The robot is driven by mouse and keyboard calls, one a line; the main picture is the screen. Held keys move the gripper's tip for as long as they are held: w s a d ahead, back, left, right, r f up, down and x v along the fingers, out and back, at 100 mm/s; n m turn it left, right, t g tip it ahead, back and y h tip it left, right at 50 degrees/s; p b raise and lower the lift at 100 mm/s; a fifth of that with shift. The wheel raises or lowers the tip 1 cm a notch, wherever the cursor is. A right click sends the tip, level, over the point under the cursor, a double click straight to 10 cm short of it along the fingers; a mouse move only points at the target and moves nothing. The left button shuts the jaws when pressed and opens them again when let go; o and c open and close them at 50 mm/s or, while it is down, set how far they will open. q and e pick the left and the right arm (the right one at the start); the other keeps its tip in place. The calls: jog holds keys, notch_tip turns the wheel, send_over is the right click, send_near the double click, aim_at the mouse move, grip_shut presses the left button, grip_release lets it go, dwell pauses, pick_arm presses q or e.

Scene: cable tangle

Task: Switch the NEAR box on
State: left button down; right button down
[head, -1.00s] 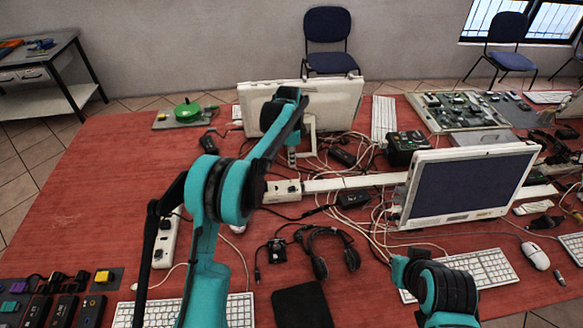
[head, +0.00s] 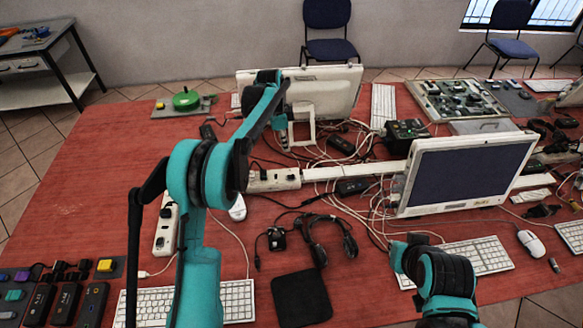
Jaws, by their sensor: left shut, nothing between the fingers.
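No label reading NEAR shows, so I cannot tell which box it names. A white socket strip (head: 167,229) lies on the left of the red table, partly beside my arm. A second white socket box (head: 274,180) lies near the middle, and its switch state is too small to tell. A black box (head: 405,133) with a small green light stands behind the right monitor. My left gripper (head: 284,141) is shut and empty, hanging beyond my forearm above the table, behind the middle socket box in the picture. The forearm hides part of it. My right arm shows at lower right, its gripper not visible.
Two monitors (head: 470,176) (head: 340,96) stand on the table (head: 100,190), with tangled white cables between them. A headset (head: 330,240), black pad (head: 301,298), keyboards (head: 480,254) and mice (head: 531,243) lie in front. The left part of the table is mostly clear.

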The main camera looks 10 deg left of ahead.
aim_at(294, 178)
pick_arm(q)
jog(key=f+b, duration=0.1)
jog(key=f, duration=0.3)
jog(key=d+f+b, duration=0.1)
jog(key=f+b, duration=0.1)
jog(key=f, duration=0.3)
jog(key=d+f+b, duration=0.1)
jog(key=f+b, duration=0.1)
jog(key=f, duration=0.2)
jog(key=shift+w+f, duration=0.3)
jog(key=shift+f, duration=0.1)
jog(key=shift+d+f+y, duration=0.25)
jog(key=shift+f+y, duration=0.05)
jog(key=shift+y, duration=0.2)
jog(key=shift+d+p, duration=0.25)
jog(key=shift+p, duration=0.15)
jog(key=shift+f, duration=0.2)
jog(key=shift+d+f, duration=0.1)
jog(key=shift+d, duration=0.2)
jog(key=shift+s+a, duration=0.1)
jog(key=shift+a, duration=0.05)
